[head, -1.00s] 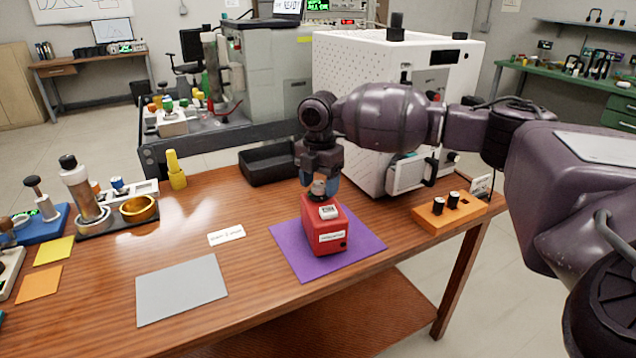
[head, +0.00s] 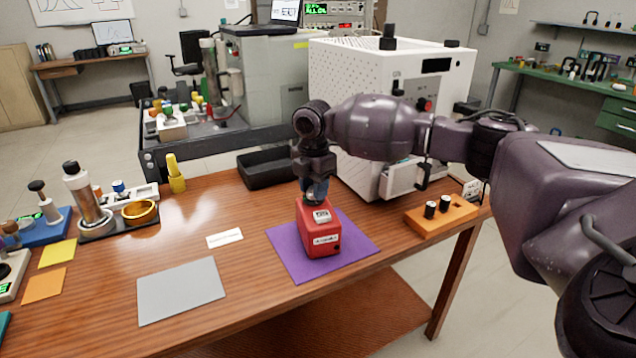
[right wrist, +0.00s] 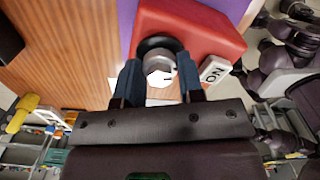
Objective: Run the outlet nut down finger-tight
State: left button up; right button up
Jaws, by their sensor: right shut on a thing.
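A red box (head: 320,237) with white labels stands on a purple mat (head: 287,248) on the wooden table. My right gripper (head: 316,192) reaches down onto the top of the box. In the right wrist view, a silver hex-shaped nut (right wrist: 158,66) sits on a dark round collar (right wrist: 156,43) at the red box. The two blue-grey fingers of my right gripper (right wrist: 159,76) are on either side of the nut and shut on it. In the head view the gripper hides the nut. My left gripper is not in view.
A white perforated cabinet (head: 350,75) stands close behind my right arm. An orange block (head: 440,218) with two black-capped vials is to the right. A black tray (head: 263,170) is behind the mat. A grey mat (head: 180,290) lies clear at front left.

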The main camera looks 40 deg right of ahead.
jog(key=shift+r+m+p, duration=0.4)
jog(key=shift+r+m, duration=0.1)
jog(key=shift+m+p, duration=0.3)
jog(key=shift+p, duration=0.05)
jog(key=shift+f+m+p, duration=0.1)
jog(key=shift+m+p, duration=0.85)
jog(key=shift+m, duration=0.15)
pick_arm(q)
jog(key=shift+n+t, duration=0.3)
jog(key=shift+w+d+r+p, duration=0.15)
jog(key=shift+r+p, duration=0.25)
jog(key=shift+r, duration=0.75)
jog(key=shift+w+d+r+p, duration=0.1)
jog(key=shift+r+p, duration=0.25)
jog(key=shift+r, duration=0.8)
pick_arm(e)
jog(key=shift+f+m, duration=0.3)
jog(key=shift+m, duration=0.8)
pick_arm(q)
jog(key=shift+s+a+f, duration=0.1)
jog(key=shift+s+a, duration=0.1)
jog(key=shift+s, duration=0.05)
pick_arm(e)
jog(key=o, duration=0.9)
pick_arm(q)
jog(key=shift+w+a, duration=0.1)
pick_arm(e)
jog(key=shift+o, duration=0.2)
jog(key=shift+f, duration=0.1)
